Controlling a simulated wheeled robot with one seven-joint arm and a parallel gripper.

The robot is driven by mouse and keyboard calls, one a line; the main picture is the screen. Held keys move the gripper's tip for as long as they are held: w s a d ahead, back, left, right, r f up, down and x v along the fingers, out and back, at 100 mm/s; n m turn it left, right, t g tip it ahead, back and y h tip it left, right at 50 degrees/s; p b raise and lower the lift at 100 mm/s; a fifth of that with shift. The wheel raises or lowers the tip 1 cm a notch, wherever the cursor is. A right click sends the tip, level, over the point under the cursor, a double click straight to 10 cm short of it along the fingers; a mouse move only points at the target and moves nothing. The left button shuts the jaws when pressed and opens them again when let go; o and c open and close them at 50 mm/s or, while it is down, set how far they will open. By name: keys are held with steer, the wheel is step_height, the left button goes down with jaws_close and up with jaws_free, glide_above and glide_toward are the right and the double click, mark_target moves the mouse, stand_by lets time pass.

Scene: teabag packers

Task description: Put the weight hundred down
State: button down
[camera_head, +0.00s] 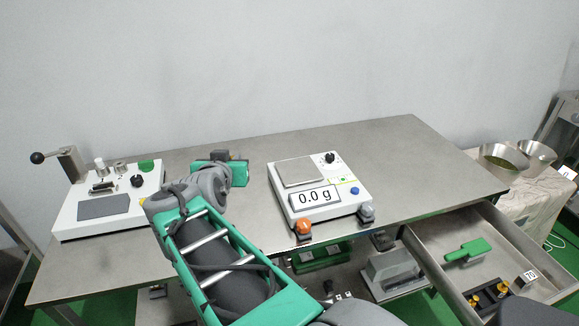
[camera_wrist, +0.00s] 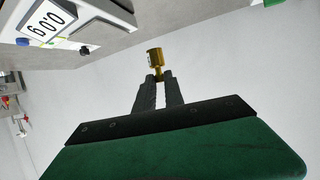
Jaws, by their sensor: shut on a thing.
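A small brass weight (camera_wrist: 155,56) is held at the fingertips of my gripper (camera_wrist: 158,80), in the wrist view. The fingers are shut on it, and it is clear of the scale there. In the head view my gripper is near the back of the steel table (camera_head: 400,150), left of the scale; its fingers and the weight are not clearly visible there. The white scale (camera_head: 335,208) reads 0.0 g and its square pan (camera_head: 299,171) is empty. Part of the scale shows in the wrist view (camera_wrist: 85,10).
A white device with a lever (camera_head: 105,208) stands on the table's left. An open drawer (camera_head: 440,268) at lower right holds a green-handled tool (camera_head: 467,251) and brass weights in a dark holder (camera_head: 489,295). Metal bowls (camera_head: 503,158) stand at far right. The table right of the scale is clear.

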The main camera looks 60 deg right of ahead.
steer(key=s+d+r+m+g+h+p, duration=0.1)
steer(key=s+d+m+g, duration=0.2)
steer(key=s+d, duration=0.45)
steer(key=s+d+r+m+g, duration=0.1)
steer(key=s+d+m+g, duration=0.2)
steer(key=s, duration=0.8)
steer(key=n, duration=0.1)
glide_above(299, 179)
steer(key=f, duration=0.9)
steer(key=shift+s+a+f+p, duration=0.15)
steer(key=shift+s+a+p, duration=0.1)
steer(key=shift+a+p, duration=0.1)
steer(key=shift+w+d+f, duration=0.2)
steer(key=shift+f, duration=0.1)
steer(key=shift+w+d+f+h, duration=0.1)
steer(key=shift+f+h, duration=0.2)
steer(key=shift+f, duration=1.4)
